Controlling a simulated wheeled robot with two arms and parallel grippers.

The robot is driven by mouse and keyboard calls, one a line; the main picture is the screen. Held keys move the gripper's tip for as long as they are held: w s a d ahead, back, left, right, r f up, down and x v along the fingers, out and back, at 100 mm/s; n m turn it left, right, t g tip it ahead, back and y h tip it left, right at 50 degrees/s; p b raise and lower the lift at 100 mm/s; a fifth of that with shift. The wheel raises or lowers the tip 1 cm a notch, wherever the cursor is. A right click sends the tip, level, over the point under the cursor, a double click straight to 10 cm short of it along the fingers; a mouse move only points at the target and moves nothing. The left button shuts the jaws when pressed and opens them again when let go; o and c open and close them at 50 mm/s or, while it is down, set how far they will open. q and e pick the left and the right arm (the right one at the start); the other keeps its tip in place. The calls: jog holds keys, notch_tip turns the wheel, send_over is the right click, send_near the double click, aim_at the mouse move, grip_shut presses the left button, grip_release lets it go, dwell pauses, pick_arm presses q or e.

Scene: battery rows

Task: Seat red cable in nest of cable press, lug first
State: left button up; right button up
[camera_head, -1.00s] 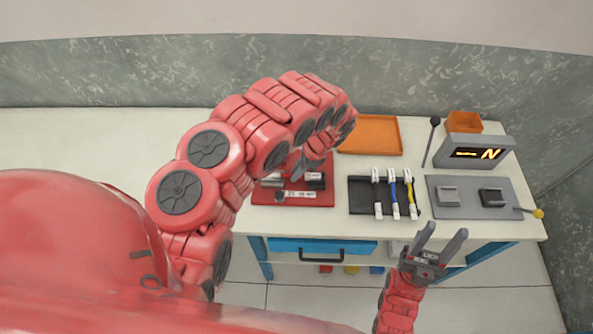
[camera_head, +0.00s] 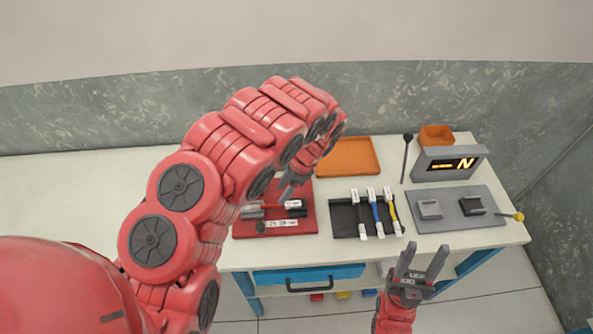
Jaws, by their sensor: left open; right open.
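A red plate (camera_head: 306,222) with dark and grey parts and a white label strip lies on the table; it appears to be the cable press. A short red piece with a white end (camera_head: 293,204), likely the red cable, lies across its middle among the dark parts. I cannot tell whether it is fully down in the nest or which end is the lug. My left gripper (camera_head: 287,190) is open, fingers pointing down just above this piece; the arm hides part of the plate. My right gripper (camera_head: 420,262) is open and empty in front of the table's front edge.
Behind are an orange tray (camera_head: 347,157), a display unit (camera_head: 450,164) and an orange bin (camera_head: 436,135). The table's left is clear.

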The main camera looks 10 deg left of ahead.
pick_arm(q)
jog(key=p+v, duration=0.6)
jog(key=v, duration=0.5)
jog(key=shift+p, duration=0.35)
jog(key=shift+d, duration=0.1)
